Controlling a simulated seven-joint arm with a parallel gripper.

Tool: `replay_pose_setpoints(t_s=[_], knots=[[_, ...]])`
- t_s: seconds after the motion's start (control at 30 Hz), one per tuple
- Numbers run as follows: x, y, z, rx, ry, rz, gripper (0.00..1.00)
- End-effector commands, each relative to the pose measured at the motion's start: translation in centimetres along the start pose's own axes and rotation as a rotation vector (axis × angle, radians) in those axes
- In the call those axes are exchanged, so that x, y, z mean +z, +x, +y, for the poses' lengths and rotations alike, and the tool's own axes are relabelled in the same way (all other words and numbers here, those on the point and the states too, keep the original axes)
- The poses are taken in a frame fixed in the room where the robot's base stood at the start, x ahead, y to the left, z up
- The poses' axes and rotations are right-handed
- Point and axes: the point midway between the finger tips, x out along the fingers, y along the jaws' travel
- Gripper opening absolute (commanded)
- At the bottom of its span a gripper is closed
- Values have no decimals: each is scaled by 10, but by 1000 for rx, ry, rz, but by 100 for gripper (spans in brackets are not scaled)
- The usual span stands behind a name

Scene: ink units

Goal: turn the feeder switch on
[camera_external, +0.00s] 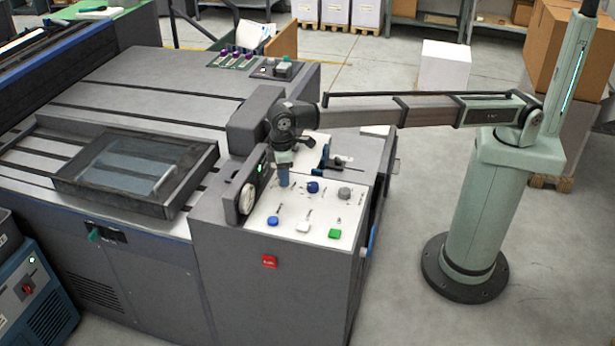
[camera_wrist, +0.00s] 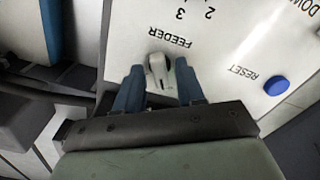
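The feeder switch (camera_wrist: 157,70) is a small pale lever on the white control panel, next to the upside-down FEEDER label in the wrist view. My gripper (camera_wrist: 160,80) has two blue fingers, one on each side of the lever. In the external view my gripper (camera_external: 283,178) points down at the back left of the panel and hides the switch there. The lever's on and off positions are not readable.
A blue RESET button (camera_wrist: 276,85) lies right of the switch. The external view shows a blue button (camera_external: 272,221), a blue knob (camera_external: 313,187), a grey knob (camera_external: 345,193), a white button (camera_external: 303,227) and a green button (camera_external: 334,234). A dial box (camera_external: 247,198) stands along the panel's left edge.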

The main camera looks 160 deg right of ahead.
Motion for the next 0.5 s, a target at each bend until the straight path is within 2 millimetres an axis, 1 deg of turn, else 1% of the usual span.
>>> replay_pose_setpoints(t_s=[0.03, 0.37, 0.4, 0.5], knots=[[0, 0, 0, 0, 0, 0, 33], [0, 0, 0, 0, 0, 0, 1], [0, 0, 0, 0, 0, 0, 0], [0, 0, 0, 0, 0, 0, 0]])
